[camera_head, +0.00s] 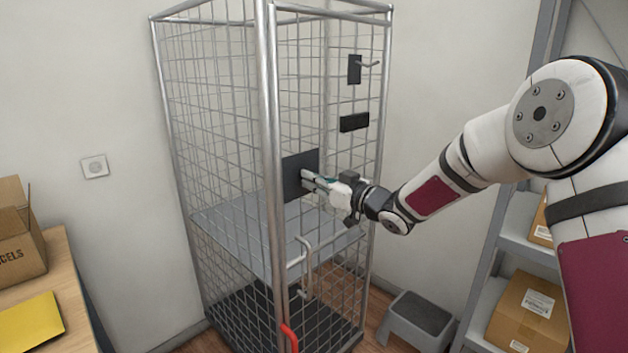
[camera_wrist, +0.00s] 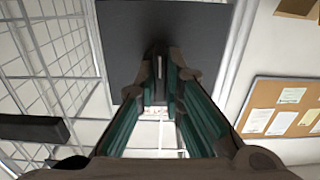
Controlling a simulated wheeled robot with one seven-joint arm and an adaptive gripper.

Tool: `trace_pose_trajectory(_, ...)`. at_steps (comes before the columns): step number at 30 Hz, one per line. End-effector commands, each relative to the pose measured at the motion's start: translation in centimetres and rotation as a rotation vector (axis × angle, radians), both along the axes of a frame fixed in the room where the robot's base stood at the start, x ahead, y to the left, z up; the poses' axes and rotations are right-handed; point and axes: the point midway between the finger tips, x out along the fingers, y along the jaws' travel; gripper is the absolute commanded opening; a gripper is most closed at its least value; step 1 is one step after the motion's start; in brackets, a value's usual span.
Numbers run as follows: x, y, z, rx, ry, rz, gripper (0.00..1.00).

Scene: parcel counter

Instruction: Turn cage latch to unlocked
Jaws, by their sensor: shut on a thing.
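The wire cage (camera_head: 265,180) stands against the wall corner, with metal posts and mesh sides. A dark square latch plate (camera_head: 294,176) is fixed on its front side; it fills the upper middle of the wrist view (camera_wrist: 125,35). My gripper (camera_head: 308,180) is at the plate, with its fingers pointing at it. In the wrist view the two fingers (camera_wrist: 159,88) close around a small dark part standing out from the plate, likely the latch handle (camera_wrist: 160,50). The fingers hide most of that handle, so its turn angle is hard to tell.
A hook on a black plate (camera_head: 354,69) and a black block (camera_head: 354,122) sit on the cage to the right of the latch. A red-ended lever (camera_head: 289,338) is low at the front. A grey step stool (camera_head: 417,319) and parcel shelf (camera_head: 525,243) stand right.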

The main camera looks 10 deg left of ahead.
Motion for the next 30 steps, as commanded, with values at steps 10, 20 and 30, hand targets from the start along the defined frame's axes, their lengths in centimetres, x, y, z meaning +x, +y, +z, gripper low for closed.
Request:
trace_pose_trajectory(10, 0.0, 0.0, -0.3, -0.002, 0.004, 0.0, 0.0)
trace_pose_trajectory(20, 0.0, 0.0, -0.1, -0.001, 0.002, 0.0, 0.29)
trace_pose_trajectory(30, -1.9, -2.6, -0.1, -0.002, 0.002, -0.002, 0.29)
